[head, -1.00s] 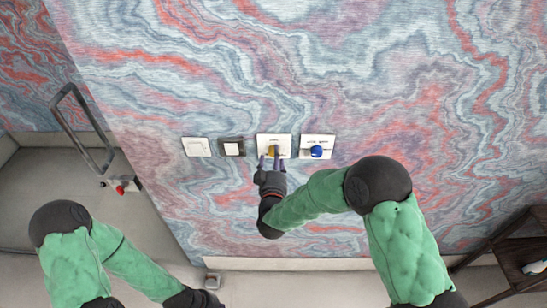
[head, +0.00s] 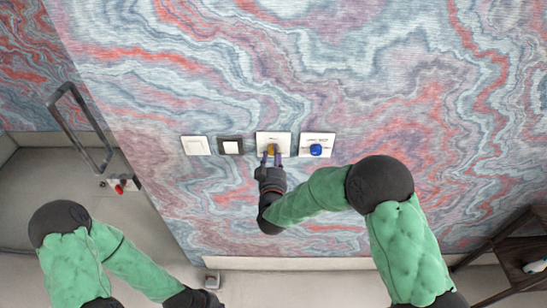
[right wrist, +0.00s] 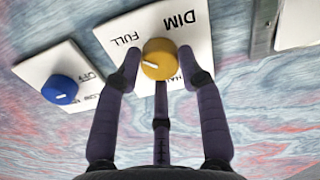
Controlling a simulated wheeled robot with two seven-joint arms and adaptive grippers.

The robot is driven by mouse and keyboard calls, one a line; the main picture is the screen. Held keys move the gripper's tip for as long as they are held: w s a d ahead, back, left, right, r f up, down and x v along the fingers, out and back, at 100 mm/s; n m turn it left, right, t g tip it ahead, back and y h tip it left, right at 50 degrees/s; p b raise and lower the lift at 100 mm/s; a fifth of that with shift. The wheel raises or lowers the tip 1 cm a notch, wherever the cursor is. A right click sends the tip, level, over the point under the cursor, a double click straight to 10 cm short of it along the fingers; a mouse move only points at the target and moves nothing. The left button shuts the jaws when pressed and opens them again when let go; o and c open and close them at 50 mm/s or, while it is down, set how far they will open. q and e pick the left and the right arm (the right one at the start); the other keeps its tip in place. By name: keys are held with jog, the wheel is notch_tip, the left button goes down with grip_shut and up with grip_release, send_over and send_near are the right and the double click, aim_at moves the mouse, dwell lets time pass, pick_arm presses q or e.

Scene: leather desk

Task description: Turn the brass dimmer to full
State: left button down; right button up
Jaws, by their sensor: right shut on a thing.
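The brass dimmer knob (right wrist: 160,58) sits on a white plate (head: 262,138) marked DIM, with a FULL label and a partly hidden label. In the right wrist view, the knob's white pointer line lies toward the left, below the FULL label. My right gripper (head: 271,157) is shut on the knob, with fingers on both sides of it in the right wrist view (right wrist: 161,75) and a third finger below. In the head view my left arm reaches the bottom edge; its gripper is mostly cut off there.
A blue knob (head: 316,150) on its own white plate is close to the right of the dimmer. A dark-framed switch (head: 230,146) and a white switch (head: 196,146) are to its left. A dark handle (head: 79,130) stands at far left, a dark shelf (head: 510,255) at lower right.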

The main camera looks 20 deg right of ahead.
jog(key=shift+w+r+m, duration=0.1)
jog(key=shift+r+m, duration=0.2)
jog(key=o, duration=1.1)
jog(key=shift+a, duration=0.1)
jog(key=shift+f, duration=0.1)
jog(key=v, duration=1.2)
